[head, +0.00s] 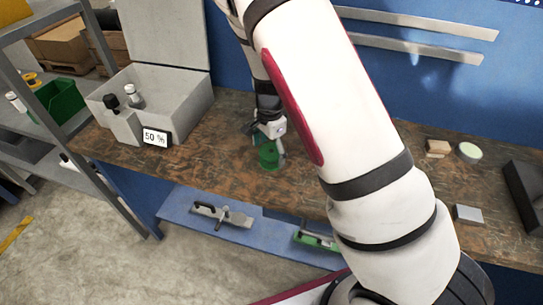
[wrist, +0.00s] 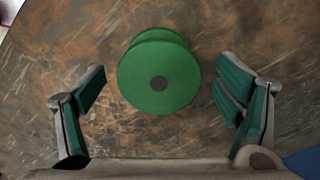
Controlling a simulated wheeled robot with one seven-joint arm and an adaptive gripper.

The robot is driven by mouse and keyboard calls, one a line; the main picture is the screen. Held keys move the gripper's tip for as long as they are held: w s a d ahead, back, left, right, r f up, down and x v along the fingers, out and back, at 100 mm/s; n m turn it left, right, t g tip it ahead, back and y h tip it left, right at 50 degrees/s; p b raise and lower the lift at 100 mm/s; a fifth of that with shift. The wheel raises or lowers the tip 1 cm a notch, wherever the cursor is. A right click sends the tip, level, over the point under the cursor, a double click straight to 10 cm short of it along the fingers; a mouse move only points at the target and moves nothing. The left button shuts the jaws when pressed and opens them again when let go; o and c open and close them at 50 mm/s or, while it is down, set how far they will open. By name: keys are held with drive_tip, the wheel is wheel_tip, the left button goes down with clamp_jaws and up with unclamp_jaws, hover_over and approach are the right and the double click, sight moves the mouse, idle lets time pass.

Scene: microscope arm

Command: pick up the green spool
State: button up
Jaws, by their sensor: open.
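The green spool (wrist: 158,76) stands on the brown tabletop, and the wrist view looks down on its round top with a dark hole in the middle. In the head view the spool (head: 268,157) shows at the table, partly covered by my gripper (head: 270,142). In the wrist view my gripper (wrist: 162,105) is open, with one green-padded finger at the left and one at the right. The spool lies between the fingers' lines and a little beyond their tips in the picture. Clear gaps show on both sides, and no finger appears to touch it.
A grey open box (head: 185,100) with a "50 %" label (head: 155,138) stands on the table at left. A wooden block (head: 437,148), a round pale item (head: 469,152) and a small grey box (head: 468,214) lie at right. The tabletop (head: 225,150) around the spool is clear.

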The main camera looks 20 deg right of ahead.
drive_tip(key=shift+f, duration=0.85)
drive_tip(key=shift+c, duration=0.4)
drive_tip(key=c, duration=1.2)
drive_tip(key=shift+r, duration=0.1)
